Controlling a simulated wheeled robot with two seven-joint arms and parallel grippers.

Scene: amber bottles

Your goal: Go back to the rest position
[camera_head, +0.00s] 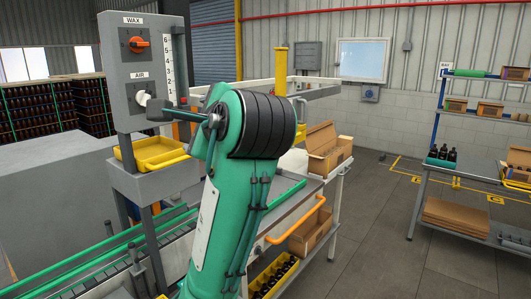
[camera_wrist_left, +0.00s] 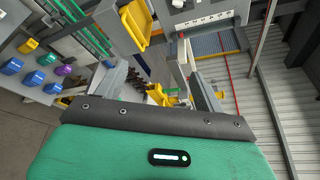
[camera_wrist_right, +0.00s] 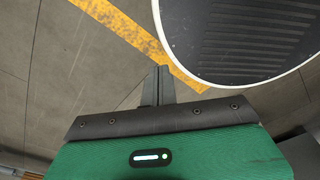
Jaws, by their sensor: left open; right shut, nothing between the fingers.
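A green arm of mine with a black ribbed joint rises through the middle of the head view. Neither gripper's fingertips can be made out clearly there. My left gripper (camera_wrist_left: 160,78) is open in the left wrist view, its fingers apart and nothing held between them. Behind it are dark bottles and yellow parts, farther off. My right gripper (camera_wrist_right: 158,72) is shut and empty in the right wrist view, with its fingers together above the grey floor. It touches nothing that I can see.
A grey post with WAX and AIR controls (camera_head: 139,60) stands left of the arm, above a yellow tray (camera_head: 152,152). A cart with cardboard boxes (camera_head: 322,150) is behind the arm. A shelf bench (camera_head: 470,178) stands right. Open floor (camera_head: 365,240) lies between.

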